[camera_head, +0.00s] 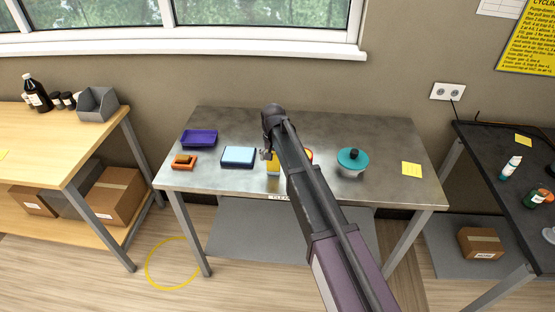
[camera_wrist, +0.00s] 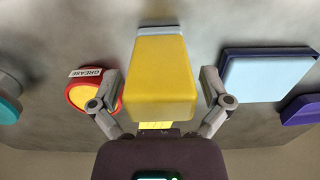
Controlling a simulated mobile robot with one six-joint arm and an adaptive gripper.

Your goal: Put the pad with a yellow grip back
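The pad with a yellow grip (camera_wrist: 162,80) stands in the middle of the wrist view. A pale grey-blue edge shows beyond the grip at the top; the rest of its base is hidden. In the head view the yellow grip (camera_head: 273,171) is near the front middle of the metal table, partly covered by my arm. My gripper (camera_wrist: 160,84) is open, with one finger on each side of the grip. A gap shows between each finger and the grip. In the head view my gripper is mostly hidden by the arm.
On the metal table (camera_head: 385,135), a light-blue-topped dark blue block (camera_head: 238,156), a purple tray (camera_head: 199,138) and an orange object (camera_head: 183,161) lie left. A red-yellow GREASE tin (camera_wrist: 92,91) is close beside one finger. A teal-lidded container (camera_head: 352,160) stands right. The back right is clear.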

